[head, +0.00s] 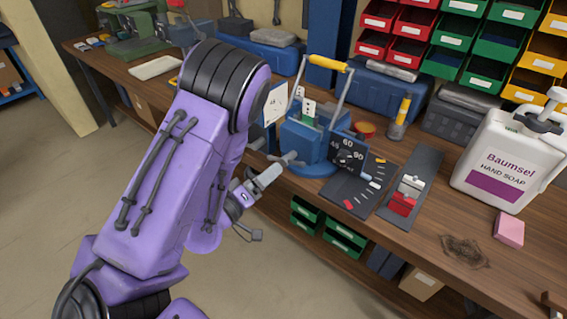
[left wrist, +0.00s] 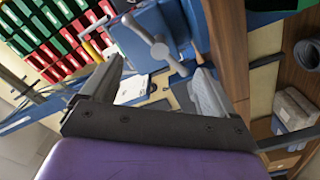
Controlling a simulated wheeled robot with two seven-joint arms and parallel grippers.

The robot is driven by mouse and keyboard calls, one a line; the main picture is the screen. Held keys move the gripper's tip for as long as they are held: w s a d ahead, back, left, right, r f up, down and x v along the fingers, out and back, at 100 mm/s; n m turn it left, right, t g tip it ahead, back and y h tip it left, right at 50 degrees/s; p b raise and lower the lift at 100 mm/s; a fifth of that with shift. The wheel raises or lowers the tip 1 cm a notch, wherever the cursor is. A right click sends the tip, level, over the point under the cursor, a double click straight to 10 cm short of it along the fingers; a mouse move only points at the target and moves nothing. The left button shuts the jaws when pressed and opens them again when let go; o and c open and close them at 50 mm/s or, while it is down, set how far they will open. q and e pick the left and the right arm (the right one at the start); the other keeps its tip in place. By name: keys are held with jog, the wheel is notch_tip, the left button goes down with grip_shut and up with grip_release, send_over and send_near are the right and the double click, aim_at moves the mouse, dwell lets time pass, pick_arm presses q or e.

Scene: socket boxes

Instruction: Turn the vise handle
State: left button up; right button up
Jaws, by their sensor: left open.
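The blue vise (head: 305,143) stands at the front edge of the wooden bench. Its grey handle (head: 290,159) sticks out toward my left arm. In the left wrist view the handle (left wrist: 157,45) is a grey crossed bar on the blue vise body (left wrist: 140,58). My left gripper (head: 262,180) is close in front of the handle, at the bench edge. In the left wrist view the fingers (left wrist: 160,70) are spread apart, with the handle showing beyond and between them. Nothing is held. I cannot tell whether a finger touches the handle. My right gripper is not in view.
A soap bottle (head: 508,160), a pink block (head: 509,229) and a yellow-handled tool (head: 401,117) are further right. Green bins (head: 343,235) lie under the bench. Colored bins (head: 408,50) rise behind. The floor at left is clear.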

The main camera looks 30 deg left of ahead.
aim_at(283, 163)
pick_arm(q)
jog(key=w, duration=0.2)
jog(key=w+p, duration=0.1)
jog(key=w, duration=0.1)
jog(key=w+p, duration=0.1)
jog(key=w, duration=0.2)
jog(key=shift+d+r, duration=0.1)
jog(key=shift+d, duration=0.15)
jog(key=shift+w, duration=0.35)
jog(key=shift+d, duration=0.1)
grip_shut()
jog(key=m+b, duration=0.2)
jog(key=m, duration=0.1)
jog(key=shift+f, duration=0.35)
jog(key=shift+r+m, duration=0.1)
jog(key=shift+m, duration=0.5)
jog(key=shift+r, duration=0.15)
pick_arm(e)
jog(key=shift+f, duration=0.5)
